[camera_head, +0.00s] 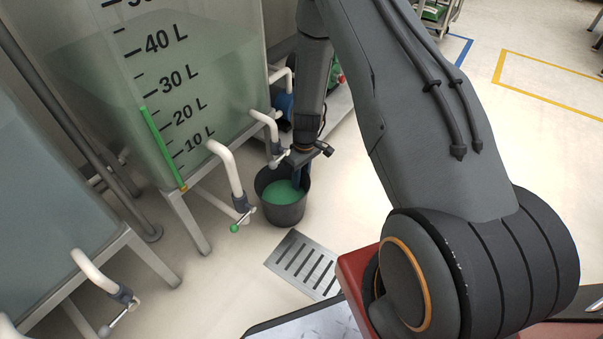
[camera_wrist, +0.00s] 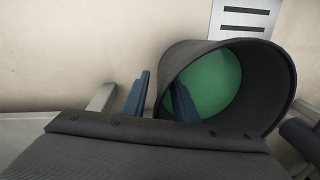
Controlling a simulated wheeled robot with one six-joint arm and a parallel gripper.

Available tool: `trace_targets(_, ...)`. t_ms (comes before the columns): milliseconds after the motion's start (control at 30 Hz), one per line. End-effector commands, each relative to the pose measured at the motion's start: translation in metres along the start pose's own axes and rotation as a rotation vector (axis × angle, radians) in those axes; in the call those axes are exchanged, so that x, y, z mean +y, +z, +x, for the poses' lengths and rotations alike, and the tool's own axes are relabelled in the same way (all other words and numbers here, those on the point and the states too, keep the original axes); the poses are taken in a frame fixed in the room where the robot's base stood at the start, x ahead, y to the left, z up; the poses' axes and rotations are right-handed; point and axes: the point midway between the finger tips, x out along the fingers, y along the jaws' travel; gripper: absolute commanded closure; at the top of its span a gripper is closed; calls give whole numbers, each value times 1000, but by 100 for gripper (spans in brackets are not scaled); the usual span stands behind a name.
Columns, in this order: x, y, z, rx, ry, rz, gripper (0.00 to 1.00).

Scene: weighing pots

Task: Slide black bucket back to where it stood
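The black bucket (camera_head: 283,215) stands upright on the floor below the clear tank, with green liquid (camera_head: 283,193) in it. In the wrist view the bucket (camera_wrist: 264,75) fills the right half, and its rim shows clearly. My gripper (camera_head: 299,178) points down at the bucket's far rim. In the wrist view one blue finger of my gripper (camera_wrist: 163,82) is outside the wall and the other is inside. The wall lies between them, with a strip of floor showing between the outer finger and the wall, so the gripper looks open.
A slotted floor drain plate (camera_head: 303,265) lies just in front of the bucket. A white tap pipe with a green handle (camera_head: 235,228) hangs close at its left, and another tap (camera_head: 266,122) is behind. The clear tank (camera_head: 190,60) stands at the left.

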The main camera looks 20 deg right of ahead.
Motion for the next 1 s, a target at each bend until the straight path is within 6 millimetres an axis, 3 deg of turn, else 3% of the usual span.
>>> trace_targets(200,0,0,18,0,-1,0,74)
trace_targets(533,0,0,19,0,0,0,74)
trace_targets(567,0,0,19,0,0,0,75)
trace_targets(700,0,0,19,0,0,0,99)
trace_targets(1000,0,0,19,0,0,1,100)
